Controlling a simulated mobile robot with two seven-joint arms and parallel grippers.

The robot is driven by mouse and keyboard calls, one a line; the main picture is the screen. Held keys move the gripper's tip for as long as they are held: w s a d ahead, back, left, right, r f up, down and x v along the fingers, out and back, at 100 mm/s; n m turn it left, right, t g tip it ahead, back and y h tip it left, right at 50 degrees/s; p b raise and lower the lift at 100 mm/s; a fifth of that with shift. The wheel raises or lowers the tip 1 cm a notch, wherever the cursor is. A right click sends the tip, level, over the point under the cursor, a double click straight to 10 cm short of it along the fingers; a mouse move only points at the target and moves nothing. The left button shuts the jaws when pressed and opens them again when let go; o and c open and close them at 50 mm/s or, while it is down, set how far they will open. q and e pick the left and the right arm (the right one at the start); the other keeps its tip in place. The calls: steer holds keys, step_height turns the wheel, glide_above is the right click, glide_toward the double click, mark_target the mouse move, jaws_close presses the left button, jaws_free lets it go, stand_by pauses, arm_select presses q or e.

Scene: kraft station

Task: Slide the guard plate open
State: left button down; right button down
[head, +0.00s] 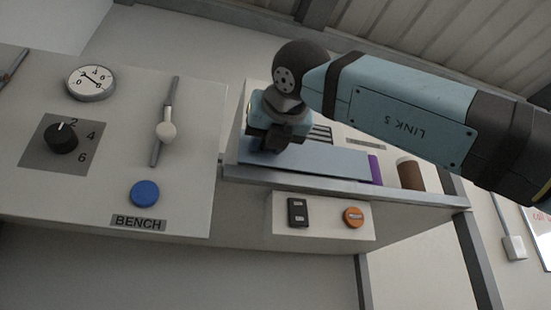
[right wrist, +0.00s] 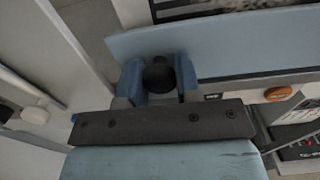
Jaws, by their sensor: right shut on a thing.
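The guard plate (head: 325,162) is a long light-blue panel lying along the grey rail in the middle of the head view. In the right wrist view the guard plate (right wrist: 240,45) runs across the top, with a dark round knob (right wrist: 158,76) on its near face. My right gripper (head: 267,143) is at the plate's left part. In the right wrist view my right gripper (right wrist: 159,72) has its two blue fingers on either side of the knob, shut on it. The gripper hides part of the plate in the head view. My left gripper is not in view.
Left of the plate is a panel with a gauge (head: 91,82), a black dial (head: 61,138), a slider lever (head: 166,130) and a blue button (head: 145,193). Below the rail (head: 340,188) are a black switch (head: 298,212) and an orange button (head: 353,217). Purple and brown items stand right of the plate.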

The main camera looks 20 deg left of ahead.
steer(key=c, duration=0.8)
jaws_free()
arm_select(q)
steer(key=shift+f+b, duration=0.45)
steer(key=shift+b, duration=0.75)
arm_select(e)
steer(key=v, duration=1.4)
